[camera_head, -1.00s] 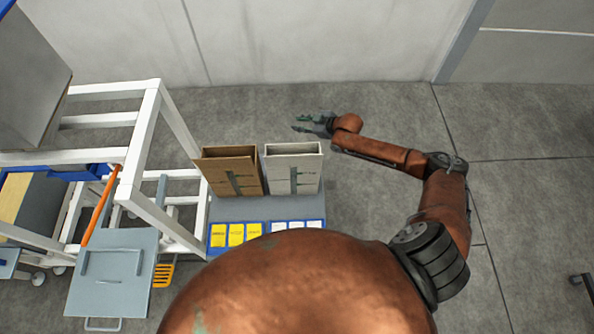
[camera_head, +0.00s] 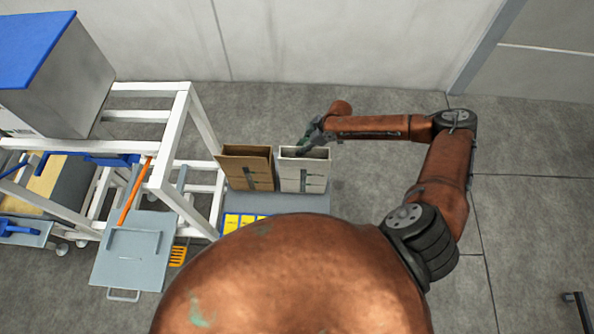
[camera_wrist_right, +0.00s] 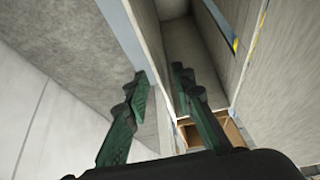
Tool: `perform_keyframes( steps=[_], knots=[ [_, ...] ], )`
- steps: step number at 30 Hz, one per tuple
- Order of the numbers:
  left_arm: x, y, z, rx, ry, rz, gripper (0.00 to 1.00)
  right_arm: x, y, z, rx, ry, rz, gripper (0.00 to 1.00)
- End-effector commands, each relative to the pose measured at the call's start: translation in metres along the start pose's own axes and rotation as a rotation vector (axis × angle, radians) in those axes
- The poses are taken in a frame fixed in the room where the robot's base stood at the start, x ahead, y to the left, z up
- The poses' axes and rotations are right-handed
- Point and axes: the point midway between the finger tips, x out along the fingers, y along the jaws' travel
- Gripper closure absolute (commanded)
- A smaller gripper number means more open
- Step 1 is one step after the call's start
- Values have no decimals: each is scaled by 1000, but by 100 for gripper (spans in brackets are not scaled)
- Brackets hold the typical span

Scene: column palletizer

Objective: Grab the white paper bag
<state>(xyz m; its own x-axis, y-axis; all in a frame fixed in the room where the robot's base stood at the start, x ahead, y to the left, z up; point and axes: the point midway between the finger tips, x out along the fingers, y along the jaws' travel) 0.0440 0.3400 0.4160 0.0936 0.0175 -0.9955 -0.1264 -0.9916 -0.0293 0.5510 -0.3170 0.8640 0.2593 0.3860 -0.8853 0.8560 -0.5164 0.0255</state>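The white paper bag (camera_head: 303,183) stands upright and open-topped on a grey platform, right of a brown paper bag (camera_head: 248,180). My right gripper (camera_head: 306,145) is at the white bag's back rim. In the right wrist view, the two green fingers of my right gripper (camera_wrist_right: 158,92) are spread apart. A wall of the white bag (camera_wrist_right: 150,50) shows between them, one finger outside and one over the opening. I cannot tell whether either finger touches the bag. My left gripper is not in view.
A white frame rack (camera_head: 182,130) with a grey, blue-topped box (camera_head: 85,80) stands left of the bags. A grey wall (camera_head: 320,50) is behind. Yellow cards (camera_head: 240,222) lie on the platform (camera_head: 280,202) in front of the bags.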

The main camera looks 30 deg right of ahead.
Motion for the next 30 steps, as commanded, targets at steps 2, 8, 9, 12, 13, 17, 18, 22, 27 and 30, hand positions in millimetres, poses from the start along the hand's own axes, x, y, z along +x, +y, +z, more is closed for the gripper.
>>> perform_keyframes(
  steps=[2, 8, 9, 12, 13, 17, 18, 22, 27, 30],
  knots=[
    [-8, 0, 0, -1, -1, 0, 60, -6, 0, 16, 11, -53, -11, 77],
    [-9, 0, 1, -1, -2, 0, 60, 8, -4, 33, 19, -94, -23, 77],
    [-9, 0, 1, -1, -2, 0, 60, 12, -3, 33, 19, -93, -22, 77],
    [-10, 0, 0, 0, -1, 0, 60, 22, -4, 34, 18, -92, -21, 77],
    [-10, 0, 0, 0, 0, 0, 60, 25, -4, 34, 18, -93, -21, 77],
    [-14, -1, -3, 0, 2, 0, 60, 42, -5, 38, 19, -92, -22, 77],
    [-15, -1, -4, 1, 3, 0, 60, 49, -5, 39, 19, -92, -22, 77],
    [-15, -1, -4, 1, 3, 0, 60, 65, -5, 41, 17, -91, -21, 77],
    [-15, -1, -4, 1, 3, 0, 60, 72, -5, 41, 17, -90, -20, 77],
    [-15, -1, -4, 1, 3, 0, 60, 72, -5, 42, 17, -90, -20, 77]
  ],
)
